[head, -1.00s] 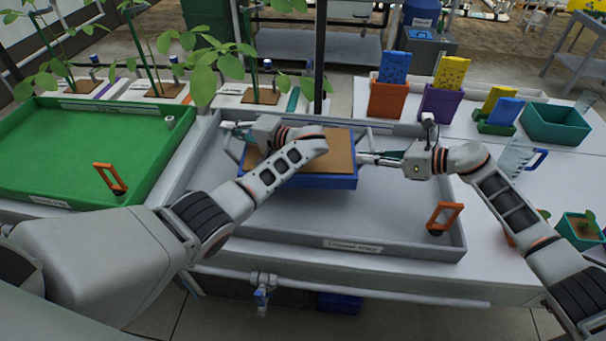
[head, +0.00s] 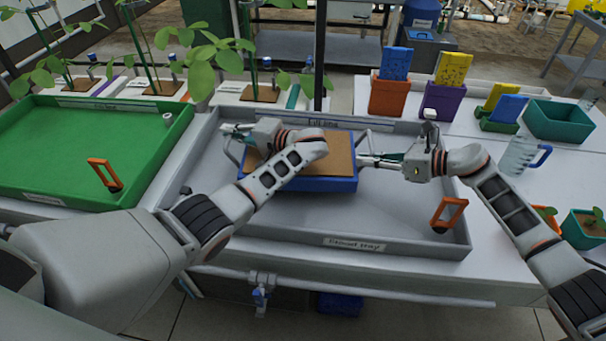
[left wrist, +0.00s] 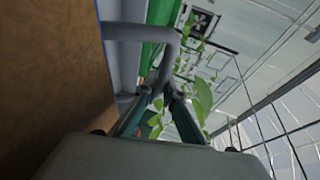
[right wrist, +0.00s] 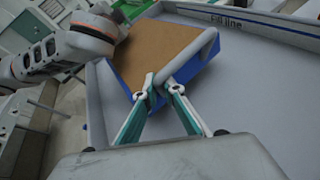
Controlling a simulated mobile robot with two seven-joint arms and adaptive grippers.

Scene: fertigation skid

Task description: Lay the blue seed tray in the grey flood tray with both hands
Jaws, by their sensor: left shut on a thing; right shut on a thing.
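The blue seed tray (head: 330,184) has a brown fill and a grey loop handle at each end. It is level, within the outline of the grey flood tray (head: 290,222), towards its back. I cannot tell whether it touches the floor. My left gripper (head: 232,130) is shut on the left handle, which shows in the left wrist view (left wrist: 166,62). My right gripper (head: 366,158) is shut on the right handle, seen between the fingertips in the right wrist view (right wrist: 200,52). My left forearm hides part of the seed tray.
A green tray (head: 60,150) lies at the left, with an orange-handled valve (head: 103,175). Another orange handle (head: 449,215) stands at the flood tray's front right corner. Potted plants (head: 262,92) stand behind. Coloured bins (head: 388,97) and a clear jug (head: 517,155) stand right.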

